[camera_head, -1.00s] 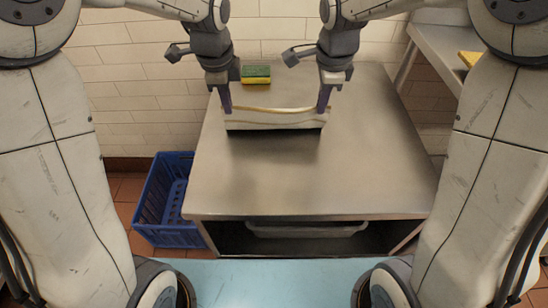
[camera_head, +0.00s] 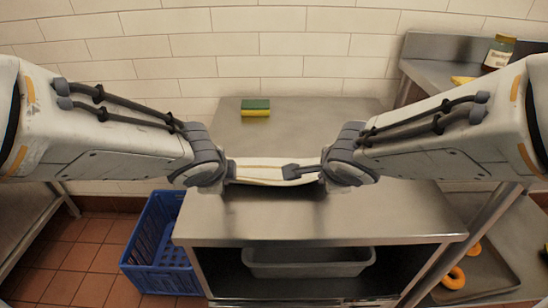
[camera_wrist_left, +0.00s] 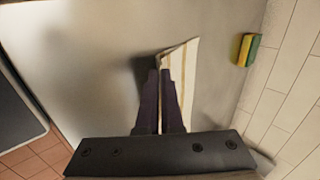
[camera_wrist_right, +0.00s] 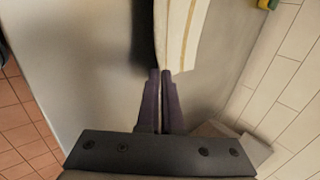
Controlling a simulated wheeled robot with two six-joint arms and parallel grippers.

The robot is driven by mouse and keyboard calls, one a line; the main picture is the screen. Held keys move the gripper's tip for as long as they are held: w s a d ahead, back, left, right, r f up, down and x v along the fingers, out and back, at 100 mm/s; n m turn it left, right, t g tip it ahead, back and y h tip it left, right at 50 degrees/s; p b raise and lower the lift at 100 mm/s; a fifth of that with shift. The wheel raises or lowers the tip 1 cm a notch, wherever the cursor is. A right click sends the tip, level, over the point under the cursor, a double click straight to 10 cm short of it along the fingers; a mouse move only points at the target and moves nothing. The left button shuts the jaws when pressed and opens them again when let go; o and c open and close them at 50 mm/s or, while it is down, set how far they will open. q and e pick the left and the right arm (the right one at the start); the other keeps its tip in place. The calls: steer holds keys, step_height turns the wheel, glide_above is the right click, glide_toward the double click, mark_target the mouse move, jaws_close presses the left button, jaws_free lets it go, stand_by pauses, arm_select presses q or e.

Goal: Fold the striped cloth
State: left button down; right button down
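The striped cloth (camera_head: 262,172), off-white with tan stripes, is stretched between my two grippers over the steel table (camera_head: 320,222). It looks raised, with a dark shadow below it. It also shows in the left wrist view (camera_wrist_left: 184,72) and the right wrist view (camera_wrist_right: 182,35). My left gripper (camera_wrist_left: 163,74) is shut on one end of the cloth. My right gripper (camera_wrist_right: 162,74) is shut on the other end.
A green and yellow sponge (camera_head: 255,107) lies behind the cloth. A blue crate (camera_head: 135,253) stands on the floor at left. A grey bin (camera_head: 308,264) sits under the table. The tabletop's front is clear.

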arm_select(q)
steer(key=shift+s+f, duration=0.25)
steer(key=shift+s, duration=0.05)
arm_select(e)
steer(key=shift+s+f, duration=0.25)
steer(key=shift+s, duration=0.05)
arm_select(q)
steer(key=c, duration=0.7)
jaws_free()
arm_select(e)
steer(key=c, duration=0.7)
jaws_free()
